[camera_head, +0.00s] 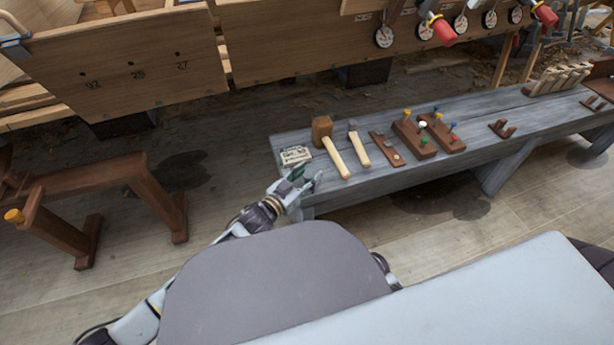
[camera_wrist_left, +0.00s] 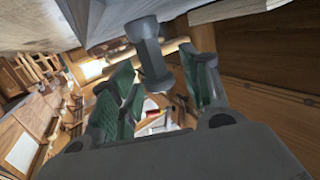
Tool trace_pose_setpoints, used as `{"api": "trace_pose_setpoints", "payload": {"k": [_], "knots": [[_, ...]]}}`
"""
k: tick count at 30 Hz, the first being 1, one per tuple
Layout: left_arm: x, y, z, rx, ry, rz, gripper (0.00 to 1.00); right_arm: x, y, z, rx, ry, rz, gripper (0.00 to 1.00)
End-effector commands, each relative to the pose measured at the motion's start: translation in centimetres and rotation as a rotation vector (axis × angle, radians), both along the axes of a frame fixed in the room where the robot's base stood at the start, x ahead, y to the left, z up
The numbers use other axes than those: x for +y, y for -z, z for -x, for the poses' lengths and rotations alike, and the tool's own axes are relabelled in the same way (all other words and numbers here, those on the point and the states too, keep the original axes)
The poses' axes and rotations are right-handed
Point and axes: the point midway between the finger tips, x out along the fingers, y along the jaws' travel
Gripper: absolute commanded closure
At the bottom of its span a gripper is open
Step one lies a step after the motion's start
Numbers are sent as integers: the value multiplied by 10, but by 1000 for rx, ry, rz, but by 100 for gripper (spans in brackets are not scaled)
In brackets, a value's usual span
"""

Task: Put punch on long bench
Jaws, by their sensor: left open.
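The long bench (camera_head: 380,178) is grey wood and runs from the middle to the upper right in the head view. My left gripper (camera_head: 303,180) is at the bench's near left end. In the left wrist view its green-padded fingers (camera_wrist_left: 165,68) are open. A grey metal piece with a wider head, which looks like the punch (camera_wrist_left: 148,50), shows between the fingertips and reaches to the grey bench surface (camera_wrist_left: 110,18). I cannot tell whether a finger touches it. In the head view a small grey piece, likely the punch (camera_head: 318,178), shows beside the fingers. My right gripper is not in view.
On the bench are a paper card (camera_head: 295,155), a wooden mallet (camera_head: 322,128), a hammer (camera_head: 353,130), a small brown rack (camera_head: 386,147) and blocks with coloured pegs (camera_head: 414,138). A brown wooden trestle (camera_head: 110,175) stands at left. Floor in front of the bench is clear.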

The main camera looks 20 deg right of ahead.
Motion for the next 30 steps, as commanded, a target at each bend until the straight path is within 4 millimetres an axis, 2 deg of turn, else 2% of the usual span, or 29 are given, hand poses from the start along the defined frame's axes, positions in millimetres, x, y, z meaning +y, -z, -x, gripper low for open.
{"api": "trace_pose_setpoints", "payload": {"k": [11,30], "knots": [[23,-4,17,2,0,-1,53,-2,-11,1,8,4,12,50],[84,-12,60,1,0,0,53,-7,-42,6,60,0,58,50]]}}
